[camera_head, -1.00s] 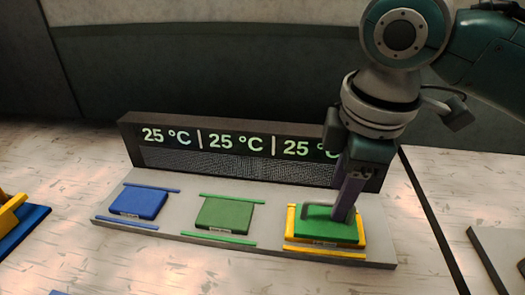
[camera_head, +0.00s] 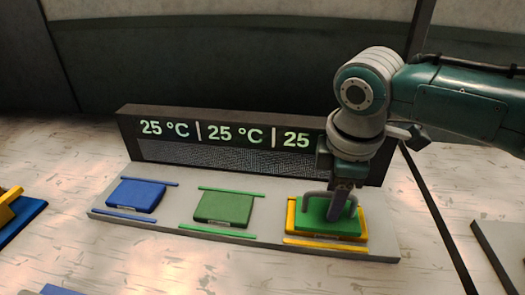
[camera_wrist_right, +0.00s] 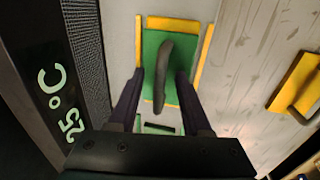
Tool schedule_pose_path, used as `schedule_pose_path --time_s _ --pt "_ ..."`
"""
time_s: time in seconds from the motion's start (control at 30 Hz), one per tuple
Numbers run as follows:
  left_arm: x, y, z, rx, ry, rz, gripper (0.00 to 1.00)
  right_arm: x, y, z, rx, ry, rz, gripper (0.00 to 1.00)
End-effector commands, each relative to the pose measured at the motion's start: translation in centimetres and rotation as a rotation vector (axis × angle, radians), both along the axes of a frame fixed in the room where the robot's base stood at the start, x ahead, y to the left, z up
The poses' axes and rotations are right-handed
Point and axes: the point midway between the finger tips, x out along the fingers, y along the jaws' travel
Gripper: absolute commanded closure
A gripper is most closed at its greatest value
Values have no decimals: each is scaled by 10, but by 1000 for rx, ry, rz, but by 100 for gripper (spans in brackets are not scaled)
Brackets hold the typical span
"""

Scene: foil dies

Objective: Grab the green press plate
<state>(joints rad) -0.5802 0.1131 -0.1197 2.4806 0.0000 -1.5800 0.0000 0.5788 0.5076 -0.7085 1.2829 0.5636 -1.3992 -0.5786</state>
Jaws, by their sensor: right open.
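The green press plate (camera_head: 316,222) has a grey bar handle and lies on the yellow block (camera_head: 291,216) at the right end of the grey base. My right gripper (camera_head: 342,208) points down over it. In the right wrist view the green plate (camera_wrist_right: 152,48) shows between yellow strips. The fingers of my right gripper (camera_wrist_right: 160,78) are open, one on each side of the handle, with gaps to it. How far down the fingertips reach is hard to tell. My left gripper is out of view.
A dark display panel (camera_head: 160,153) reading 25 °C stands behind the base (camera_head: 170,223). A blue block (camera_head: 136,195) and a green block (camera_head: 224,207) lie between rails to the left. A yellow handled plate (camera_wrist_right: 295,78) shows at the right wrist view's right.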

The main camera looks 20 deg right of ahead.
Motion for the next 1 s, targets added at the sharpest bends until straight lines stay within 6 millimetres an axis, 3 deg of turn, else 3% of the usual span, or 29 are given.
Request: schedule_pose_path --time_s 0.23,0.63,1.0 --pt "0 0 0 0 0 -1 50 0 0 -1 0 -1 0 53" --pt "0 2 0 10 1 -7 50 0 0 -1 1 -1 -1 98" --pt "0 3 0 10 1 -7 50 0 0 0 0 0 -1 100"
